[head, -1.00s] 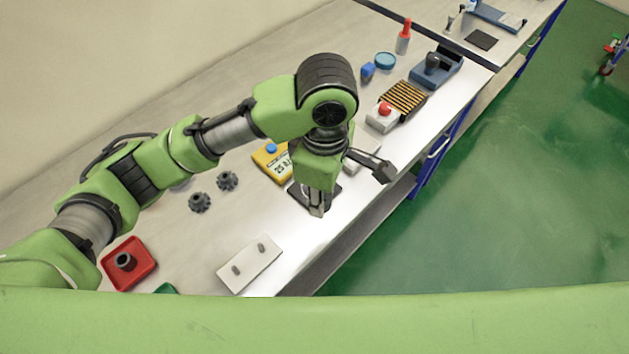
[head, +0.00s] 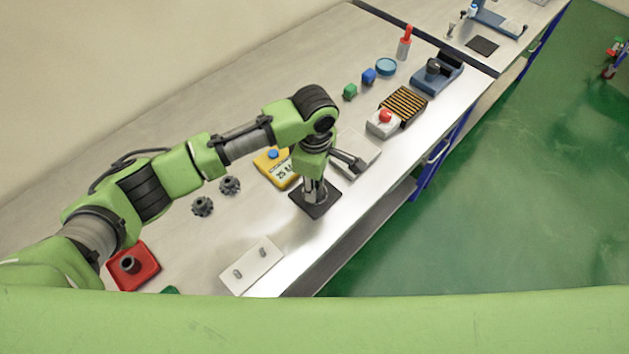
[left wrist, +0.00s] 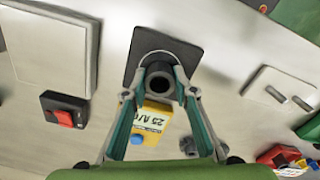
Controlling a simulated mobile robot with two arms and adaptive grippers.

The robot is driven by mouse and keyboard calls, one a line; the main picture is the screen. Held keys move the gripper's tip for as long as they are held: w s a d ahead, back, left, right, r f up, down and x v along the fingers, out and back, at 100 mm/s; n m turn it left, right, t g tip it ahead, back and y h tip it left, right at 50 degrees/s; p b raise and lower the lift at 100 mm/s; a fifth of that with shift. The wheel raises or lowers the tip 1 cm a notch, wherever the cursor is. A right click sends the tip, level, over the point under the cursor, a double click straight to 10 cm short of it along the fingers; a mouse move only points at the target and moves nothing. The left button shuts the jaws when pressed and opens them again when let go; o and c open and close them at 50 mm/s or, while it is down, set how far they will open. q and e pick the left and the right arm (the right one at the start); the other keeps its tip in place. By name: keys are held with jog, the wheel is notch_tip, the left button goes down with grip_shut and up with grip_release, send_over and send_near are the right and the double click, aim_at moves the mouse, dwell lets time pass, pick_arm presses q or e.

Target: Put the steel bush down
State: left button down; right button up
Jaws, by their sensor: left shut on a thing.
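My left gripper (head: 313,198) is low over a black square pad (head: 325,208) on the bench. In the left wrist view the gripper (left wrist: 159,88) is shut on the steel bush (left wrist: 158,80), a dark grey ring seen end-on between the fingertips. The bush is in front of the black pad (left wrist: 150,43), inside its outline. I cannot tell whether the bush touches the pad. My right gripper is not in view.
A yellow meter (head: 271,166) and a pale square plate (head: 358,152) stand close to the pad. A white plate with two pins (head: 252,267) lies nearer. A red tray (head: 145,279) holds a dark ring-shaped part. Two dark knobbed parts (head: 203,206) lie left. The bench's front edge is close.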

pick_arm(q)
jog(key=shift+d, duration=0.1)
jog(key=c, duration=1.6)
grip_release()
jog(key=shift+f, duration=0.15)
jog(key=shift+c, duration=0.2)
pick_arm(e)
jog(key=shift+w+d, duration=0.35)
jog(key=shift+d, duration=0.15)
pick_arm(q)
jog(key=shift+r, duration=0.45)
notch_tip(320, 180, up, 12)
jog(key=b, duration=0.3)
jog(key=shift+f, duration=0.25)
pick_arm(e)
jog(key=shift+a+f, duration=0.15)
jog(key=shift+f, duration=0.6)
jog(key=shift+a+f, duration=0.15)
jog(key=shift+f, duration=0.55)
